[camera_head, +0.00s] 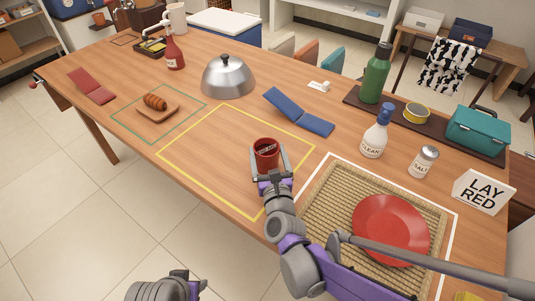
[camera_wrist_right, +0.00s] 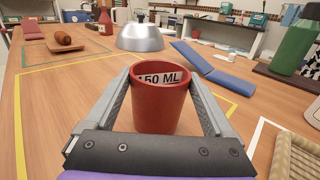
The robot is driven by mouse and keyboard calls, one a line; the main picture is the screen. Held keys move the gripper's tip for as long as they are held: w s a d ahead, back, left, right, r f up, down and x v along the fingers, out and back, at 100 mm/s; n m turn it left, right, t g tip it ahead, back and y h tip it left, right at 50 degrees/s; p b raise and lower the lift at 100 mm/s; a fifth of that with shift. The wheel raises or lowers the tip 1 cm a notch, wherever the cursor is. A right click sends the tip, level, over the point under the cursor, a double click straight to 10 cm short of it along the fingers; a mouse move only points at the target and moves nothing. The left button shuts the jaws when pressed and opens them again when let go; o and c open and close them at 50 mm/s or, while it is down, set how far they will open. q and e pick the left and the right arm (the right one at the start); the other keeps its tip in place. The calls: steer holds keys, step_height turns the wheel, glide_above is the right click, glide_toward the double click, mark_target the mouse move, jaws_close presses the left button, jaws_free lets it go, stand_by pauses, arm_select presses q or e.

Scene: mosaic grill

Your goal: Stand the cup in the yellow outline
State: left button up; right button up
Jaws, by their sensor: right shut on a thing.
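A red cup (camera_head: 266,152) stands upright over the right part of the yellow outline (camera_head: 181,141) on the wooden table. My right gripper (camera_head: 270,170) is shut on the cup, one finger on each side. In the right wrist view the cup (camera_wrist_right: 161,103) is between the fingers, its open top up and "150 ML" printed on a label inside. I cannot tell whether its base touches the table. The yellow outline also shows in the right wrist view (camera_wrist_right: 50,66). My left gripper (camera_head: 186,284) is low at the bottom edge, away from the table; its jaws are not clear.
A woven mat (camera_head: 324,190) with a red plate (camera_head: 390,230) lies to the right. The outline's left part is clear.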

steer(key=shift+f, duration=0.1)
steer(key=o, duration=1.2)
steer(key=shift+o, duration=0.2)
steer(key=shift+r, duration=0.3)
steer(key=s, duration=0.4)
steer(key=s+d+p, duration=0.1)
steer(key=s, duration=0.3)
steer(key=s+d, duration=0.1)
steer(key=s, duration=0.3)
steer(key=shift+f, duration=0.15)
